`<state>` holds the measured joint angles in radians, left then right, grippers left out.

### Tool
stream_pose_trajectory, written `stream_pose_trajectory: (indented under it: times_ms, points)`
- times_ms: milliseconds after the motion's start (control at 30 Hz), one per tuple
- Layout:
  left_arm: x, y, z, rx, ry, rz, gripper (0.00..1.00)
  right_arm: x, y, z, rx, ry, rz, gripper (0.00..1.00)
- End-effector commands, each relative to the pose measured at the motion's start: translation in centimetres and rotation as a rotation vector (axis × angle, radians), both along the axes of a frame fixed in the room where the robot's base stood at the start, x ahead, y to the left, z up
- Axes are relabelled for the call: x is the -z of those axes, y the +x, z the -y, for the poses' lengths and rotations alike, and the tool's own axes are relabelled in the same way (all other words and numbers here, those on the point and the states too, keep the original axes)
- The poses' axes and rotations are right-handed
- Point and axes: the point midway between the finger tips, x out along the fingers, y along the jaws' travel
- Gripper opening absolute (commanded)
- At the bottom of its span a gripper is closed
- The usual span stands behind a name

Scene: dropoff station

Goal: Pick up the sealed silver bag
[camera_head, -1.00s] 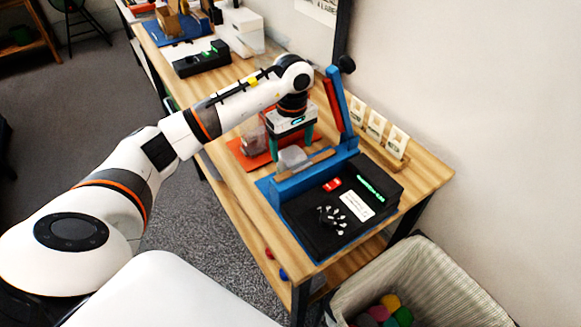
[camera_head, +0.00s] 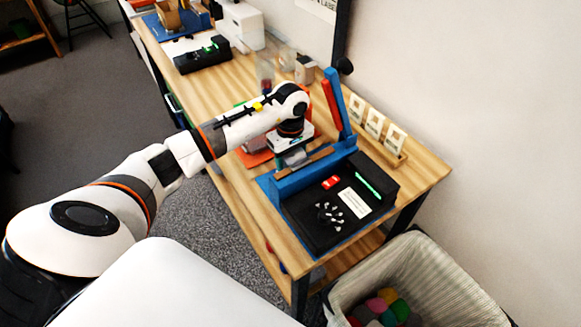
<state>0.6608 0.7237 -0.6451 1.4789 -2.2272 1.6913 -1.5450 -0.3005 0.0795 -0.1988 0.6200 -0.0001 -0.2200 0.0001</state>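The silver bag (camera_head: 296,158) is a small greyish, translucent pouch at the back edge of the blue and black heat sealer (camera_head: 325,213). The sealer's blue arm with a red strip (camera_head: 334,103) stands raised. My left gripper (camera_head: 293,156) is low over the bag. One teal finger shows at the bag's left side, set wide, and the gripper looks open around the bag. The fingertips and the bag's upper part are partly hidden by the gripper body. My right gripper is not in view.
A wooden rack with several small white packets (camera_head: 375,125) stands against the wall. An orange mat (camera_head: 255,155) lies behind the gripper. Clear containers and a black device (camera_head: 202,56) are farther back. A lined basket (camera_head: 420,270) with coloured items stands at the table's front right.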

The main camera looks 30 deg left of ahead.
Motion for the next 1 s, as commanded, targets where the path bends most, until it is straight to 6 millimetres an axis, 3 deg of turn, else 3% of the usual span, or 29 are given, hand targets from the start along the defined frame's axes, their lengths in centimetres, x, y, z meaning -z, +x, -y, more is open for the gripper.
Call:
stream_pose_trajectory:
  times_ms: [100,367,567,767,1000]
  points:
    - [0.0,0.0,0.0,0.0,0.0,0.0,0.34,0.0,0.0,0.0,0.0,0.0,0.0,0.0]
    - [-0.1,0.0,0.0,0.0,0.0,0.001,0.34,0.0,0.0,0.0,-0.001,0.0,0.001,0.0]
    - [-1.4,0.1,0.0,0.0,0.0,0.002,0.34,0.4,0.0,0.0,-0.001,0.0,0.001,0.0]
    - [-4.4,0.1,0.0,0.0,0.0,0.005,0.34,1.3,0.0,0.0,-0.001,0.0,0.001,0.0]
    - [-9.4,0.1,0.0,0.001,0.001,0.007,0.34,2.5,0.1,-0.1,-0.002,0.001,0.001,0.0]
